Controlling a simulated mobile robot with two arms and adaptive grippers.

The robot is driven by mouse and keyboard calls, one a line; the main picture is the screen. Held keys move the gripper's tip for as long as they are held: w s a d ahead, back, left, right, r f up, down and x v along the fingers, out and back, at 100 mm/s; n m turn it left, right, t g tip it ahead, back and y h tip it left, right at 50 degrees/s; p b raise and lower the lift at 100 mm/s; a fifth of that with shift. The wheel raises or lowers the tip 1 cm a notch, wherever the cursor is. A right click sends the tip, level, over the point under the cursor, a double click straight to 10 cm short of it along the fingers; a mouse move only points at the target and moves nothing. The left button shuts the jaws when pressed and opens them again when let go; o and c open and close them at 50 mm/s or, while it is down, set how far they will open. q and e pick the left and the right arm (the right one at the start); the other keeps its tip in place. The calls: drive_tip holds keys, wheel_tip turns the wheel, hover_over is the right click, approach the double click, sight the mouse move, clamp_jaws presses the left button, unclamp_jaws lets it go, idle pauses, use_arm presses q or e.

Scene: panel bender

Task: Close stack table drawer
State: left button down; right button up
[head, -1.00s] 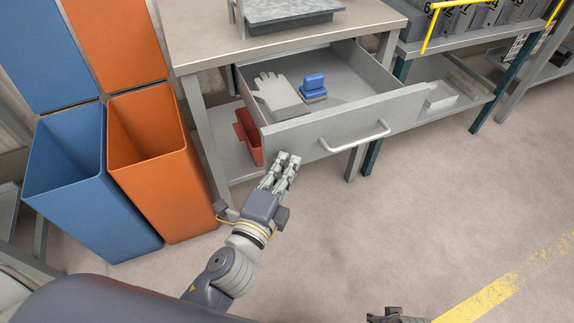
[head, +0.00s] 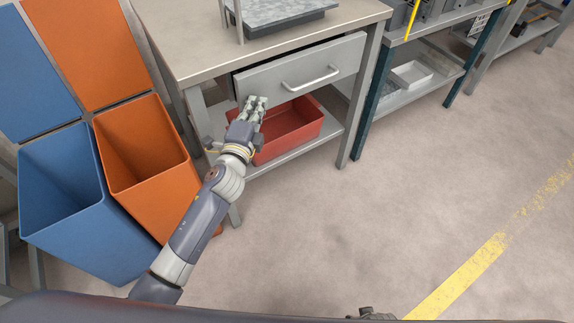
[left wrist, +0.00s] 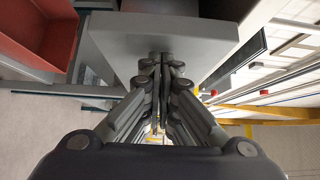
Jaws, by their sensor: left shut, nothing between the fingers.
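Only a small part of my right gripper (head: 375,315) shows at the bottom edge.
A red bin (head: 290,128) stands on the shelf below the drawer. Blue (head: 75,200) and orange (head: 145,155) bins stand left of the table. A second workbench with a white tray (head: 412,74) is at the right. The floor in front is clear.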

sight(243, 100)
use_arm(q)
drive_tip(key=w, duration=0.1)
drive_tip(key=w+a, duration=0.2)
drive_tip(key=shift+w+r, duration=0.1)
drive_tip(key=shift+w, duration=0.2)
drive_tip(key=shift+w+a, duration=0.35)
drive_tip(key=shift+w, duration=0.15)
drive_tip(key=shift+w+a, duration=0.1)
drive_tip(key=shift+a, duration=0.05)
drive_tip(key=shift+r, duration=0.1)
drive_tip(key=shift+s+a, duration=0.1)
drive_tip(key=shift+s, duration=0.1)
drive_tip(key=s+a, duration=0.1)
drive_tip(key=s, duration=1)
drive_tip(key=shift+s+a, duration=0.2)
drive_tip(key=shift+s, duration=0.1)
